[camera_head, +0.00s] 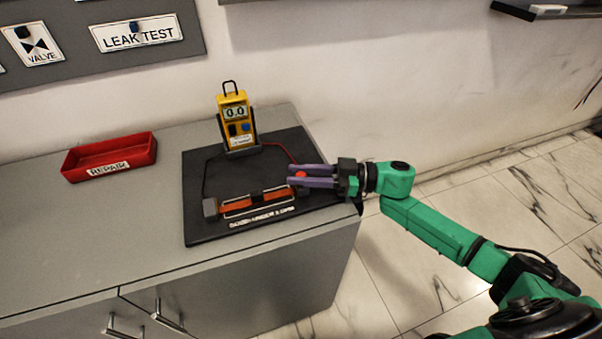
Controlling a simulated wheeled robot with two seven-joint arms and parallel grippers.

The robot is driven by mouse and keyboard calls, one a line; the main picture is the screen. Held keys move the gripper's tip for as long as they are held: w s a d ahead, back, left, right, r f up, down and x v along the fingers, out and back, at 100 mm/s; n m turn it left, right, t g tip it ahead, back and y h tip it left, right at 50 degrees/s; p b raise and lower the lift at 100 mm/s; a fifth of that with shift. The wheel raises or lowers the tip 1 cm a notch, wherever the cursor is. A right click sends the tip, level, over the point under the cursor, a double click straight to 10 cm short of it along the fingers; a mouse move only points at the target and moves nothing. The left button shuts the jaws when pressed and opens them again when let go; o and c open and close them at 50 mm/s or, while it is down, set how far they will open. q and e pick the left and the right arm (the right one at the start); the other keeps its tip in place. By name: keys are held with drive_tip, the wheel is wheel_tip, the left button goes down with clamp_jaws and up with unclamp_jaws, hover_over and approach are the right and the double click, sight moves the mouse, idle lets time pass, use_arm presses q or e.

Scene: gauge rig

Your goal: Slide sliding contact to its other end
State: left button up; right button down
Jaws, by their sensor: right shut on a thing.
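The slide rig, an orange-red coil bar (240,207) with a dark rail over it, lies on a black board (200,170) on the grey cabinet. A grey end block (210,208) stands at its left end; its right end is partly hidden by my gripper. The sliding contact shows as a red knob (301,174) near the right end of the bar. My right gripper (291,175), with purple fingers, reaches in from the right and is shut on the sliding contact. My left gripper is not in view.
A yellow meter (234,115) reading 0.0 stands at the back of the board, with a dark and a red lead. A red tray (109,158) labelled REPAIR sits to the left. The wall is close behind; the cabinet top (80,235) is clear at front left.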

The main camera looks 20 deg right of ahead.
idle(0.6)
drive_tip(key=d, duration=0.3)
drive_tip(key=shift+w+d, duration=0.1)
drive_tip(key=shift+d, duration=0.15)
drive_tip(key=shift+w, duration=0.1)
drive_tip(key=shift+d, duration=0.1)
